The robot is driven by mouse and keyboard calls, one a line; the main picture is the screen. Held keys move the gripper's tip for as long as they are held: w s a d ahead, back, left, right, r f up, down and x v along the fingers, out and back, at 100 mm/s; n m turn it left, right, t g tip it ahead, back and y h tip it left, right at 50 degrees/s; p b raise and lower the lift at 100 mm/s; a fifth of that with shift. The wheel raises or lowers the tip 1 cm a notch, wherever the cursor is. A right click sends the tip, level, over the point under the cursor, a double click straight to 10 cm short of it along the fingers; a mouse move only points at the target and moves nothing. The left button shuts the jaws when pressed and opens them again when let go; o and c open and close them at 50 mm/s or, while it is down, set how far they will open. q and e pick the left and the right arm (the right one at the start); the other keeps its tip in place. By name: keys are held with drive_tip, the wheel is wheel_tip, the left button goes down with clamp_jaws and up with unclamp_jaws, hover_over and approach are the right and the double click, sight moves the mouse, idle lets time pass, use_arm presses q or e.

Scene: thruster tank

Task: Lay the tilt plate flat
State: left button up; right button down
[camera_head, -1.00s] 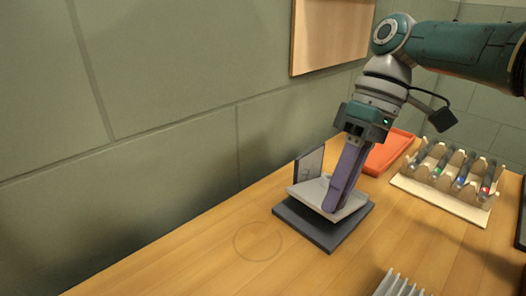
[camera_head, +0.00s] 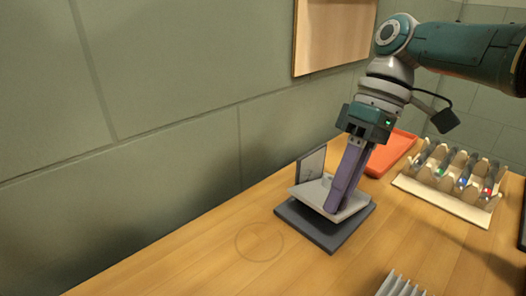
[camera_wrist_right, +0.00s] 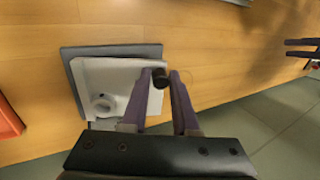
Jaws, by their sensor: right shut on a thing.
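The tilt plate (camera_head: 312,192) is a light grey slab above a dark square base (camera_head: 308,225). It sits tilted, with a gap between it and the base. It also shows in the right wrist view (camera_wrist_right: 115,82), with a small round fitting (camera_wrist_right: 103,104) on its face. My right gripper (camera_head: 336,206) reaches down over the plate's near right side. In the right wrist view, its purple fingers (camera_wrist_right: 162,80) are shut on a black knob (camera_wrist_right: 159,80) at the plate's edge. The fingers hide the knob in the head view.
A small upright panel (camera_head: 311,162) stands behind the plate. An orange tray (camera_head: 392,153) and a wooden rack (camera_head: 440,202) with several vials are to the right. A grey ribbed piece (camera_head: 400,286) is at the front. The table left of the base is clear.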

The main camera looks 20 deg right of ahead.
use_arm(q)
drive_tip(key=shift+a, duration=0.1)
use_arm(e)
drive_tip(key=shift+d+f, duration=0.15)
use_arm(q)
drive_tip(key=shift+r+p, duration=0.6)
drive_tip(key=shift+p, duration=0.05)
use_arm(e)
drive_tip(key=shift+s+f+h, duration=0.1)
drive_tip(key=shift+h, duration=0.2)
use_arm(q)
drive_tip(key=shift+r+p, duration=0.6)
drive_tip(key=shift+r, duration=0.05)
use_arm(e)
drive_tip(key=shift+a+f, duration=0.2)
drive_tip(key=shift+a, duration=0.05)
drive_tip(key=shift+h, duration=0.3)
use_arm(q)
drive_tip(key=shift+r, duration=0.2)
use_arm(e)
drive_tip(key=shift+f+t, duration=0.1)
drive_tip(key=shift+t, duration=0.2)
drive_tip(key=shift+s+a+f+h+p, duration=0.1)
drive_tip(key=shift+a+f+h+p, duration=0.15)
drive_tip(key=shift+p, duration=0.7)
use_arm(q)
drive_tip(key=shift+r, duration=0.8)
use_arm(e)
drive_tip(key=shift+f, duration=0.1)
